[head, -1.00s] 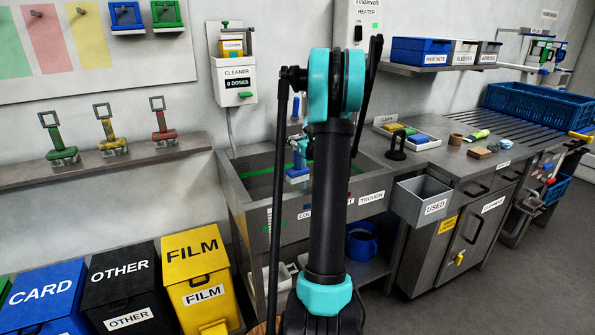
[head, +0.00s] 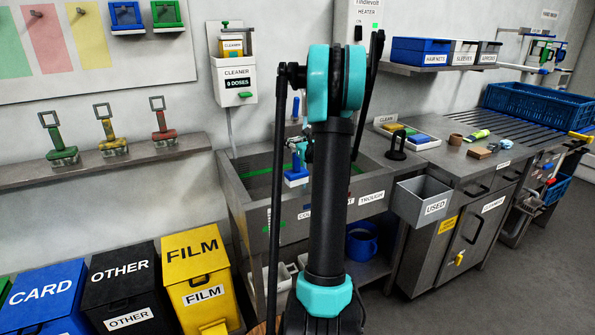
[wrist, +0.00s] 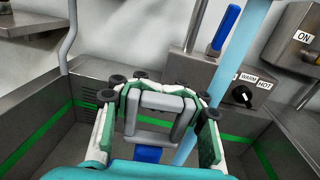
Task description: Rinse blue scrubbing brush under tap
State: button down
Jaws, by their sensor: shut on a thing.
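The blue scrubbing brush (head: 296,179) hangs over the trough in the head view, below my gripper (head: 300,150), which my arm partly hides. In the wrist view my gripper (wrist: 155,98) is shut on the brush's grey loop handle. A bit of the blue brush (wrist: 148,154) shows below it; its bristles are hidden. A pale blue stream (wrist: 238,50), which looks like running water, falls just right of and behind the fingers. I cannot tell whether it touches the brush. A blue tap lever (wrist: 225,28) stands behind, above a temperature dial (wrist: 242,95).
The steel trough (head: 240,200) has walls close around the gripper. A grey pipe (wrist: 69,40) rises at its left in the wrist view. A heater box (wrist: 302,38) reads ON. A cleaner dispenser (head: 237,80) reads 0 doses. A USED bin (head: 425,200) hangs at the right.

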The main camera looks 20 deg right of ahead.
jog(key=s+a, duration=0.3)
jog(key=a, duration=0.2)
jog(key=shift+a, duration=0.15)
dwell(0.3)
dwell(1.0)
jog(key=s+a+r, duration=0.2)
jog(key=a+r, duration=0.2)
jog(key=shift+s+a, duration=0.15)
jog(key=shift+a, duration=0.05)
dwell(0.4)
dwell(0.5)
